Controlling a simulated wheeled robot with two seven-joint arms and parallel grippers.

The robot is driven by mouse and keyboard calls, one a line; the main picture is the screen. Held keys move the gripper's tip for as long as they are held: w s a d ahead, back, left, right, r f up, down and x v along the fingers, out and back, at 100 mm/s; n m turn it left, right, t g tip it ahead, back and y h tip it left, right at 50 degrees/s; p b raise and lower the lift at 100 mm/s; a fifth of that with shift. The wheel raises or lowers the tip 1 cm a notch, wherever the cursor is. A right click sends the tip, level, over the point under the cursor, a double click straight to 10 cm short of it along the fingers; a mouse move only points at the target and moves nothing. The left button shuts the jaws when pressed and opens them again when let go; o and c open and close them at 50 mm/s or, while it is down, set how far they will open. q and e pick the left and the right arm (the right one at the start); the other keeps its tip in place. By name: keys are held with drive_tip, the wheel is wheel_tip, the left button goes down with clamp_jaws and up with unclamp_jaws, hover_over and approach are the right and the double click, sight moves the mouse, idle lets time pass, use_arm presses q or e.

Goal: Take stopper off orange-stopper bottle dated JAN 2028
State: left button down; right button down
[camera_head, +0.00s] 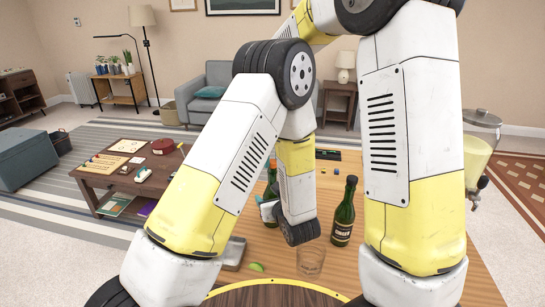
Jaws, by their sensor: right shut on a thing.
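A green bottle (271,180) with an orange-red top stands on the wooden counter, largely hidden behind my arm. A second green bottle (343,213) with a dark top and dark label stands upright to the right, apart from the gripper. No date is readable on either bottle. My left arm crosses the middle of the view, but its fingers do not show.
A clear glass (311,260) stands at the near edge, with a green lime wedge (256,267) and a grey object (233,254) to its left. A drink dispenser (479,150) stands at right. A low table (100,183) and a sofa (213,82) are farther back.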

sight(273, 160)
drive_tip(key=shift+r, duration=0.25)
drive_tip(key=shift+r, duration=0.9)
drive_tip(key=shift+r, duration=2)
use_arm(q)
drive_tip(key=shift+c, duration=2.3)
unclamp_jaws()
